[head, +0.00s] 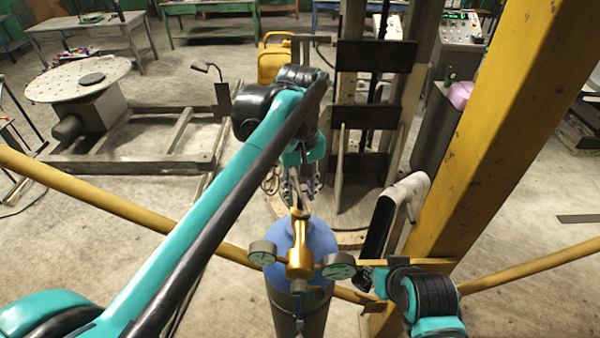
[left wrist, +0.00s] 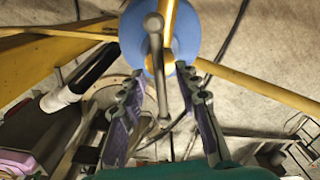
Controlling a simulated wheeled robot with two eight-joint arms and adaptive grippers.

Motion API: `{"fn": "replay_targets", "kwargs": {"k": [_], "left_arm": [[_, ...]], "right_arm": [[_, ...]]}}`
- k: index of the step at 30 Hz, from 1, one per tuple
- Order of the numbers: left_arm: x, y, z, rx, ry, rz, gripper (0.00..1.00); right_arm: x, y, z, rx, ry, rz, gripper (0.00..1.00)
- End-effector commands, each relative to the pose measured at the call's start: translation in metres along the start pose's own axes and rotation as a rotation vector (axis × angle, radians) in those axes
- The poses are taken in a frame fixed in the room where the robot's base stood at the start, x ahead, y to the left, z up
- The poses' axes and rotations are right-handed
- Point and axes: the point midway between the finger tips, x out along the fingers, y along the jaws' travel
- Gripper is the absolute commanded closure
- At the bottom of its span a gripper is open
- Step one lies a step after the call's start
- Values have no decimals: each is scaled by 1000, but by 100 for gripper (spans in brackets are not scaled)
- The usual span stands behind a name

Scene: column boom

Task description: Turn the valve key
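The valve key, a grey bar with rounded ends (left wrist: 156,70), shows in the left wrist view over the blue cylinder top (left wrist: 185,35). Its lower end lies between the fingers of my left gripper (left wrist: 161,80). The fingers are open, with a gap on each side of the bar. In the head view my left gripper (head: 299,186) points down just behind the brass regulator (head: 299,250) on the blue-shouldered cylinder (head: 318,240). The key is hard to make out there. My right arm shows at the lower right, but its gripper is not visible.
Two round gauges (head: 262,252) (head: 338,266) flank the regulator. A yellow rail (head: 120,205) crosses beside the cylinder, and a thick yellow post (head: 510,120) stands at the right. A round-topped table (head: 65,80) and a metal frame on the floor (head: 130,163) lie farther back left.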

Motion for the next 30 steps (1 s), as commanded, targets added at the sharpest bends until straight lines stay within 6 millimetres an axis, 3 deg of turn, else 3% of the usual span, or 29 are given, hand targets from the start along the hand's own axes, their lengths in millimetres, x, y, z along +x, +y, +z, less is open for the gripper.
{"fn": "replay_targets", "kwargs": {"k": [12,18,26,30], "left_arm": [[-86,0,0,0,0,0,67],[-102,0,0,0,0,0,67],[-104,0,0,0,0,0,67],[-102,-7,-4,-74,-14,19,100]], "right_arm": [[0,0,0,0,0,0,67],[0,0,0,0,0,0,67],[0,0,0,0,0,0,67],[1,0,0,0,0,0,67]]}}
